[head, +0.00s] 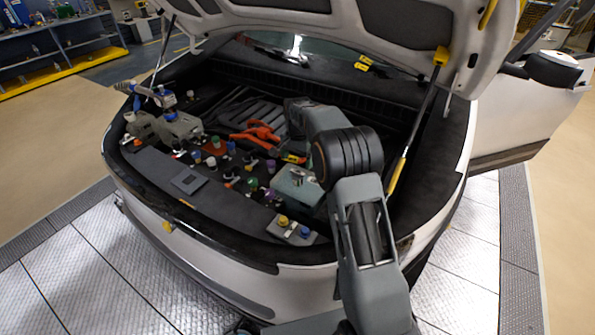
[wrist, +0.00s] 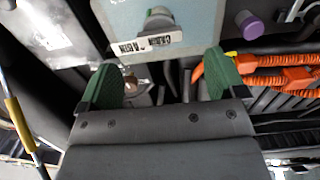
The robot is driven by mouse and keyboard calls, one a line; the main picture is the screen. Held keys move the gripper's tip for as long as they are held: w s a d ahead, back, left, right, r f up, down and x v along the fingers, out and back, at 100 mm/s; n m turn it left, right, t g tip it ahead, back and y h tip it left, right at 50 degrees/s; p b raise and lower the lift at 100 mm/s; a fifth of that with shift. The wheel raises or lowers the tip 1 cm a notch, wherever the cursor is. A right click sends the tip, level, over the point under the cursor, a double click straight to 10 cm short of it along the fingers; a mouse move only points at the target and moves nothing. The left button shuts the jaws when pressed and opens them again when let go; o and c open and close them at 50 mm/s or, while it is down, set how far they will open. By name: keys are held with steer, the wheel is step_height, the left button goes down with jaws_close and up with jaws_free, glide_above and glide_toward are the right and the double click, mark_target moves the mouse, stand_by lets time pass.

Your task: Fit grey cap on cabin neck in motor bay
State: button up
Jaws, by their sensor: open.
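My gripper (wrist: 161,80) shows in the wrist view with its two green-padded fingers apart and nothing between them. Just beyond the fingertips is a pale blue-grey tank (wrist: 193,15) with a barcode label. A grey cap-like piece (wrist: 158,17) is at the tank, beyond the gap between the fingers and apart from them. I cannot tell whether it is seated on a neck or which neck is the cabin one. In the head view the tank (head: 290,190) stands in the motor bay, partly behind my arm. My fingertips are hidden there.
Orange cables (wrist: 285,80) and a purple cap (wrist: 248,25) lie right of the fingers in the wrist view. In the head view, yellow (head: 283,220) and blue (head: 304,232) caps sit at the bay's front edge. The raised hood (head: 300,20) and its strut (head: 420,125) bound the bay.

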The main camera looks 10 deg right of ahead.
mark_target(297, 171)
step_height(297, 171, down, 7)
steer(key=shift+f+p, duration=0.15)
steer(key=shift+p, duration=0.4)
steer(key=shift+c, duration=0.3)
steer(key=c, duration=0.9)
steer(key=shift+o, duration=1.4)
steer(key=shift+c, duration=1.1)
steer(key=shift+s+f, duration=0.1)
steer(key=shift+m+b, duration=0.4)
steer(key=shift+m, duration=1.2)
